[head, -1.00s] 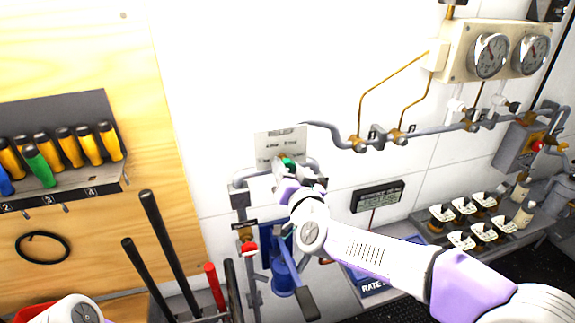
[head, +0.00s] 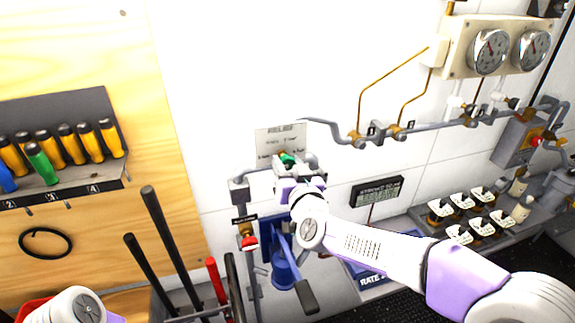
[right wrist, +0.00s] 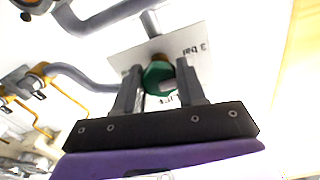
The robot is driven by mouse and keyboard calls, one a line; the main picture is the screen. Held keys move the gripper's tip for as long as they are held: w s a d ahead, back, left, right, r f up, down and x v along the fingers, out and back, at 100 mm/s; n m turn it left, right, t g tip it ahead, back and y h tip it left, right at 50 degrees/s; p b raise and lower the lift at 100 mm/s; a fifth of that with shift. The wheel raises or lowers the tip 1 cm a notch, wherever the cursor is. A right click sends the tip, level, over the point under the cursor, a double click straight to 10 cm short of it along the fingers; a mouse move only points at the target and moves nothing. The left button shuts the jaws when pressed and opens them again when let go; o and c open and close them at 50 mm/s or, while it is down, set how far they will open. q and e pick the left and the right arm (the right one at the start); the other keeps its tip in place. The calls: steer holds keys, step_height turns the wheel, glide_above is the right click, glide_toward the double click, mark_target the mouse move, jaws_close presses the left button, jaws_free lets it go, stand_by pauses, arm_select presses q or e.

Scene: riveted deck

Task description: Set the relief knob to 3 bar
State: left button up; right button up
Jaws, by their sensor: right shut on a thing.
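The relief knob is green and sits in front of a pale plate (head: 281,140) marked "RELIEF" on the white wall. In the head view the knob (head: 287,159) shows just beyond my right gripper (head: 284,168). In the right wrist view the knob (right wrist: 159,78) lies between the two dark fingers of my right gripper (right wrist: 160,88), which is shut on it. The plate there reads "3 bar" to the right of the knob. The fingers hide the knob's sides, and I cannot tell its pointer setting. My left gripper is not in view; part of my left arm shows at lower left.
A blue hand pump with a dark lever (head: 306,296) and a red-capped valve (head: 249,242) stand below the knob. Grey pipes run right to two gauges (head: 489,52). A small display (head: 377,192) hangs at right. A tool rack (head: 60,180) is at left.

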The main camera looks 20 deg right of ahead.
steer(key=o, duration=1.1)
steer(key=shift+c, duration=0.2)
steer(key=s, duration=0.7)
steer(key=shift+s+b, duration=0.3)
steer(key=shift+d, duration=0.1)
